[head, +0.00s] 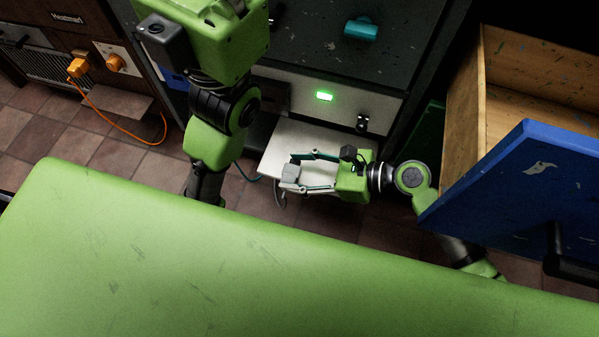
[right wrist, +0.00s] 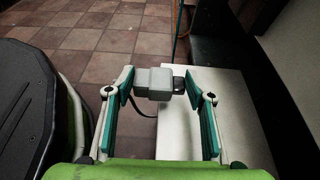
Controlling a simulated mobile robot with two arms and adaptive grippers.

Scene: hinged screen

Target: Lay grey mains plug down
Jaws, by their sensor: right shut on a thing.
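The grey mains plug (right wrist: 153,81) is between the fingertips of my right gripper (head: 294,173), which is shut on it. In the right wrist view its dark end points right and a dark cord hangs below it. In the head view the plug (head: 291,173) is at the left edge of a low white surface (head: 283,141); I cannot tell whether it touches it. The body of my left gripper (head: 210,35) is at the top of the head view, with its fingers cut off by the frame edge.
An open wooden drawer with a blue front (head: 530,185) is at the right. An orange plug (head: 78,67) and its cord are at the left.

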